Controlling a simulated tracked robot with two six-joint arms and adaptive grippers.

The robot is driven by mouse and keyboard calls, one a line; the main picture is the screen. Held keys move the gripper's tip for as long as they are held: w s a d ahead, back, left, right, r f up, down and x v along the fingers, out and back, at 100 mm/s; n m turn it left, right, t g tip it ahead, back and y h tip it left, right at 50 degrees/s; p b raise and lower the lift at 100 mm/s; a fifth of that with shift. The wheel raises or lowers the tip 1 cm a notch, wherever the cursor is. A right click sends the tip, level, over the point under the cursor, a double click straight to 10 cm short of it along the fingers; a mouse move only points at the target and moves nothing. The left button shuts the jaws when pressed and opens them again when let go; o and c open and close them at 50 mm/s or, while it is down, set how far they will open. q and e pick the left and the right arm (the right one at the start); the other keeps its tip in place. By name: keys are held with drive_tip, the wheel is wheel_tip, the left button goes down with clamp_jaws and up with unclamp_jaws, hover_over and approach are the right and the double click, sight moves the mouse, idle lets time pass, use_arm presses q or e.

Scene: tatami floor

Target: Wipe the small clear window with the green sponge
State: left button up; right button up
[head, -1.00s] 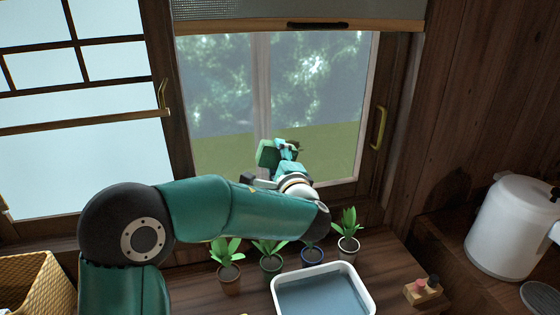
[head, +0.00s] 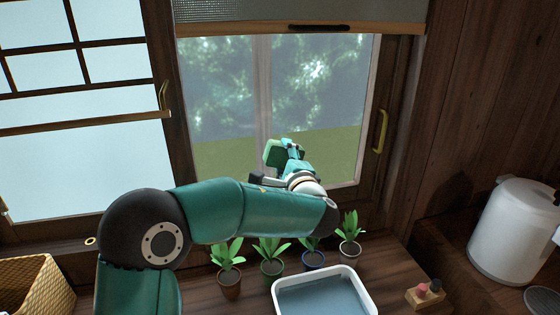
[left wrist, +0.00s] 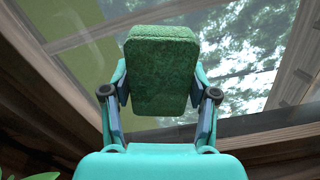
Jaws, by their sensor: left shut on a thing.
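The clear window (head: 320,90) stands in a dark wooden frame at the back, with trees and grass showing through it. My left gripper (head: 289,151) is in front of the lower middle of the pane. It is shut on the green sponge (left wrist: 162,70), which sits between its two fingers in the left wrist view. The sponge (head: 271,151) also shows at the gripper's tip in the head view. It is at or very near the glass; I cannot tell whether it touches. My right gripper is not in view.
Several potted plants (head: 270,249) stand in a row on the sill below my left arm. A white basin of water (head: 345,276) is in front of them. A white canister (head: 512,232) stands at right, a wicker basket (head: 38,288) at left. A blind (head: 300,12) covers the window's top.

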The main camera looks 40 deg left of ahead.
sight(308, 155)
use_arm(q)
drive_tip(key=shift+w+d, duration=0.95)
drive_tip(key=shift+w, duration=0.2)
drive_tip(key=shift+w+d, duration=0.9)
drive_tip(key=shift+w, duration=0.2)
drive_tip(key=shift+d+f+b, duration=0.1)
drive_tip(key=shift+b, duration=0.45)
drive_tip(key=shift+s+a+b, duration=0.85)
drive_tip(key=shift+b, duration=0.3)
drive_tip(key=shift+s+a+b, duration=0.55)
drive_tip(key=shift+s+b, duration=0.05)
drive_tip(key=shift+s+a+b, duration=0.6)
drive_tip(key=shift+s+b, duration=0.15)
drive_tip(key=shift+b, duration=0.15)
drive_tip(key=shift+s+a+b, duration=0.6)
drive_tip(key=shift+s, duration=0.15)
drive_tip(key=shift+d, duration=0.15)
